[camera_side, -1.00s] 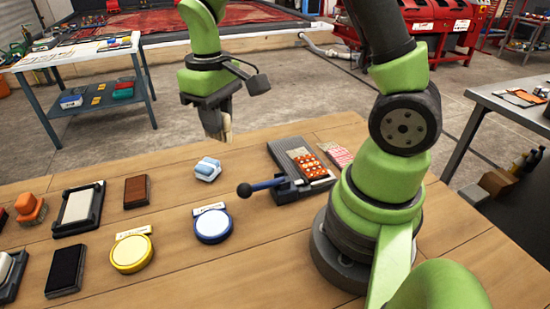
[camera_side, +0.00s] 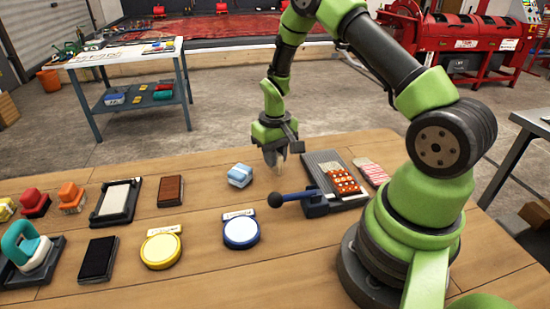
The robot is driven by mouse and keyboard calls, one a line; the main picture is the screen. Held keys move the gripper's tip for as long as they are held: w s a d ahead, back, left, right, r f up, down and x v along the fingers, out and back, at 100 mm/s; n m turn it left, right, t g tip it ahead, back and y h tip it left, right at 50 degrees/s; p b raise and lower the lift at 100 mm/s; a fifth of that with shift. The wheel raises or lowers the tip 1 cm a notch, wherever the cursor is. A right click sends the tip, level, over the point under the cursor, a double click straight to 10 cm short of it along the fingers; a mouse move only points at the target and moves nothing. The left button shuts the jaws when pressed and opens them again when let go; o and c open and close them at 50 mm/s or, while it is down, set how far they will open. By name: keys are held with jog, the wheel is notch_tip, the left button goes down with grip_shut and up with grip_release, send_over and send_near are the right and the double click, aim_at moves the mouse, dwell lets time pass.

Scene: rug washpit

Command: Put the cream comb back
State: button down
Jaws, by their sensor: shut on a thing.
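My gripper (camera_side: 275,157) points down above the far part of the wooden table, just left of the grey ribbed board. It is shut on a small pale thing, which I take for the cream comb (camera_side: 279,163). Only a little of it shows between the fingers, so its shape is mostly hidden. The lower end looks close to the table top, but I cannot tell whether it touches. I cannot make out a marked place for the comb.
Right of my gripper is the ribbed board (camera_side: 322,161) with a blue lever (camera_side: 300,196) and red patterned swatches (camera_side: 341,180). A blue-and-white block (camera_side: 239,175) lies to the left. Nearer are blue (camera_side: 241,231) and yellow (camera_side: 160,249) round tins. Bare wood lies between.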

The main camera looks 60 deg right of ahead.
jog(key=shift+f, duration=0.35)
jog(key=shift+f, duration=0.15)
jog(key=c, duration=1.1)
grip_release()
jog(key=shift+o, duration=0.2)
